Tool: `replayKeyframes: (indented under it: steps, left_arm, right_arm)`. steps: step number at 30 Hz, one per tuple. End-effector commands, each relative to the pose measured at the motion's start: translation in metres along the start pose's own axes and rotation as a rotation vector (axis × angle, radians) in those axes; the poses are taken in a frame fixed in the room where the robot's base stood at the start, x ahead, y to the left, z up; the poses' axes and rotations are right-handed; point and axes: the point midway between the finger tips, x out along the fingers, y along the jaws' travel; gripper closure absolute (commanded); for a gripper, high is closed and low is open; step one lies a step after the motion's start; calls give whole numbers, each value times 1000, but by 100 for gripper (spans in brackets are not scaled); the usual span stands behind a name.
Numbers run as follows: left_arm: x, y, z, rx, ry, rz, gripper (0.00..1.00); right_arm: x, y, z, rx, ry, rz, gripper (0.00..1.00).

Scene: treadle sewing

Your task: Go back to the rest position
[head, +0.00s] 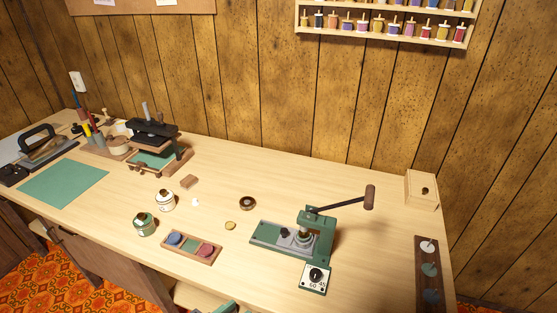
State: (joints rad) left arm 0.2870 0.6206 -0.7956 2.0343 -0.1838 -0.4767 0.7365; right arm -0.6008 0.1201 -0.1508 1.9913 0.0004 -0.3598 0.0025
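The wooden table (215,263) stretches across the view. On it stands a green press (318,235) with a long lever ending in a brown knob. In front of the press is a white dial plate (316,277).
A wooden tray (191,248) holds blue and red round pieces. A black press (152,135), a green mat (63,184), a wooden box (421,189) and a dark strip (429,272) lie around. A thread rack (385,35) hangs above.

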Motion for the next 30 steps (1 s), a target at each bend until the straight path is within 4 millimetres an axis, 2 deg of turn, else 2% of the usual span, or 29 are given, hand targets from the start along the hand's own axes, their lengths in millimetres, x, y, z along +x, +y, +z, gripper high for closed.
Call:
replayKeyframes:
  steps: [3,8,11,18,21,25,30]
  left_arm:
    - [-11,11,21,-52,-20,-27,69]
    - [-33,14,56,-105,-65,-91,69]
    - [-52,14,84,-134,-107,-141,69]
    - [-117,14,159,-181,-248,-273,69]
    - [-141,15,182,-188,-300,-314,69]
    - [-162,16,200,-188,-343,-343,69]
    - [-168,16,206,-187,-357,-351,69]
  right_arm:
    - [-2,1,-9,-4,15,1,44]
    - [-4,1,-14,-5,22,3,44]
    - [-6,1,-16,-6,26,3,44]
    - [-10,1,-26,-7,44,5,44]
    - [-11,2,-30,-7,51,6,44]
    - [-11,2,-32,-7,55,7,44]
    - [-11,2,-31,-7,55,7,44]
